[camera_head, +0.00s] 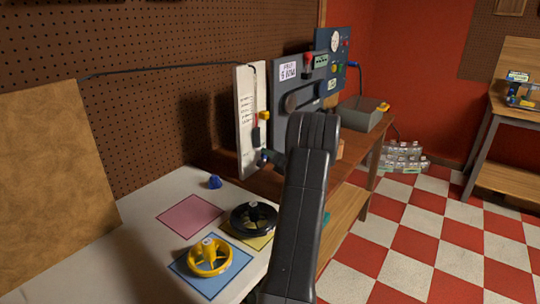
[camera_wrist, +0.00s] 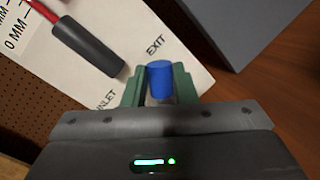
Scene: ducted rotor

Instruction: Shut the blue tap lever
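The blue tap lever (camera_wrist: 160,78) shows as a short blue cylinder in the wrist view, in front of a white board (camera_wrist: 200,77) near the printed word EXIT. The green fingertips of my gripper (camera_wrist: 159,86) stand on either side of it with no clear gap, so my gripper looks shut on it. In the head view a small blue piece (camera_head: 264,155) shows low at the white board (camera_head: 242,120). My dark arm hides my gripper there. The tap's body is hidden too.
A dark instrument panel (camera_head: 290,100) stands right of the board, with a grey box (camera_head: 360,114) beyond it on the wooden bench. A dark handle (camera_wrist: 92,50) hangs close by.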

